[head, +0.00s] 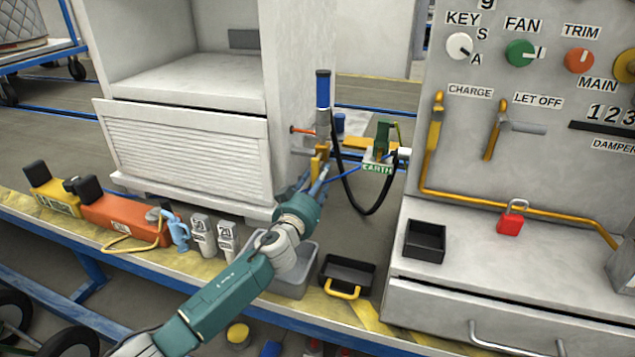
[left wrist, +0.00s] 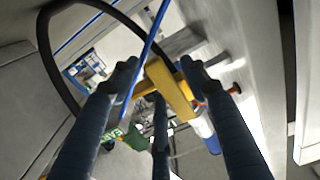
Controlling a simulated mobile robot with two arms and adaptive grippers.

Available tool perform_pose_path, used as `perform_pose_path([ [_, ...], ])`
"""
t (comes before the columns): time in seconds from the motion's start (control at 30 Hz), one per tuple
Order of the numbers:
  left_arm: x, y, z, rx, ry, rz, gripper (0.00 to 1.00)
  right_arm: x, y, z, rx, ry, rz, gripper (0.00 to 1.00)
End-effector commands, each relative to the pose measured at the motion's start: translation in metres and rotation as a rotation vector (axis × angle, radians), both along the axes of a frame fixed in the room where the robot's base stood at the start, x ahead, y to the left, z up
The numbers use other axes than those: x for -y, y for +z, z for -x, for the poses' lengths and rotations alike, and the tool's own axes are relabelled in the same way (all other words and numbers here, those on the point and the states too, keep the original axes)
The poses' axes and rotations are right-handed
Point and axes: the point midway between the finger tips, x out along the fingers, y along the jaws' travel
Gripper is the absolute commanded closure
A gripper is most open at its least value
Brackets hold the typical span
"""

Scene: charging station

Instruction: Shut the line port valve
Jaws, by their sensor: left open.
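A yellow valve-like handle (head: 318,160) sits on the pipework below an upright blue-topped cylinder (head: 323,100). No line port label is readable, so I cannot confirm that it is the line port valve. My left gripper (head: 318,182) reaches up to it from below and partly hides it. In the left wrist view, the yellow handle (left wrist: 170,90) lies across the space near the tips of my open left gripper (left wrist: 158,80). Whether a finger touches it I cannot tell. My right gripper is not in view.
A black hose (head: 345,185) loops right of the gripper, near a green EARTH clamp (head: 382,140). The panel at right has CHARGE (head: 434,125) and LET OFF (head: 495,130) levers. A red padlock (head: 511,218) and black tray (head: 425,240) rest on the ledge. A louvred cabinet (head: 185,150) stands left.

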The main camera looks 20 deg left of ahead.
Motion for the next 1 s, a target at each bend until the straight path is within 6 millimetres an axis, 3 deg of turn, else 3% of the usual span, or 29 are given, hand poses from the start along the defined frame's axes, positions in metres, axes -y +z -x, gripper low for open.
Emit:
perform_pose_path([
  [0.1,0.000,0.000,0.000,0.000,0.000,0.000,0.54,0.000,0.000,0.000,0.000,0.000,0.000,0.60],
  [0.33,0.000,0.000,0.000,0.000,0.000,0.000,1.00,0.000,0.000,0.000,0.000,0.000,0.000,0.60],
  [0.73,0.002,-0.001,0.001,-0.002,0.001,0.040,1.00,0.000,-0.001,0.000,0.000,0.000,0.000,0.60],
  [1.0,0.011,0.001,0.001,-0.008,0.001,0.203,1.00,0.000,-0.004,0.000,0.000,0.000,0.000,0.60],
])
